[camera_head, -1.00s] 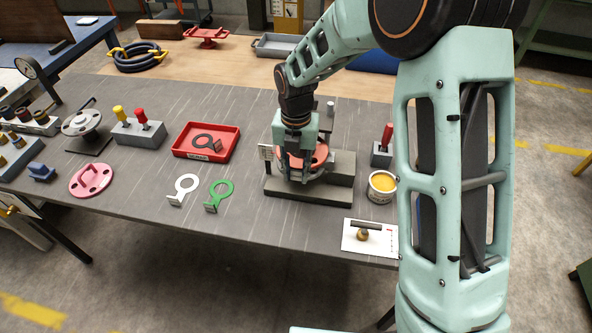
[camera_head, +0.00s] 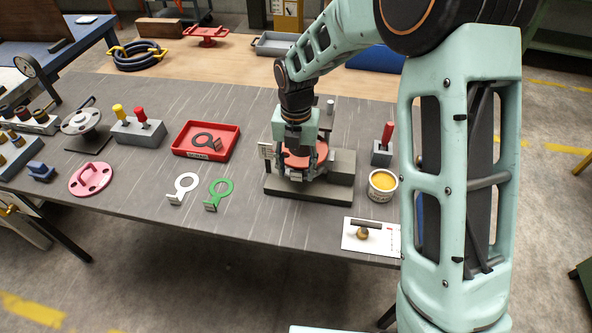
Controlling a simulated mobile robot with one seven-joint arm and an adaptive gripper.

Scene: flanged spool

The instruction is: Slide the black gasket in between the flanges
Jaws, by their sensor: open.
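The black gasket (camera_head: 205,141), a ring with a tab, lies in the red tray (camera_head: 183,154) left of my gripper. The flanged spool shows as a red flange (camera_head: 297,160) on a dark grey block (camera_head: 300,191). My gripper (camera_head: 303,170) points down over the spool with its fingers open and spread around its near part. The gripper hides much of the spool, so I cannot tell whether the fingers touch it or see the gap between the flanges.
White (camera_head: 184,184) and green (camera_head: 220,190) ring gaskets lie left of the spool. A yellow-filled tub (camera_head: 382,184), a red-handled tool block (camera_head: 383,148) and a white card (camera_head: 368,237) are at right. A loose pink flange (camera_head: 91,179) lies far left.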

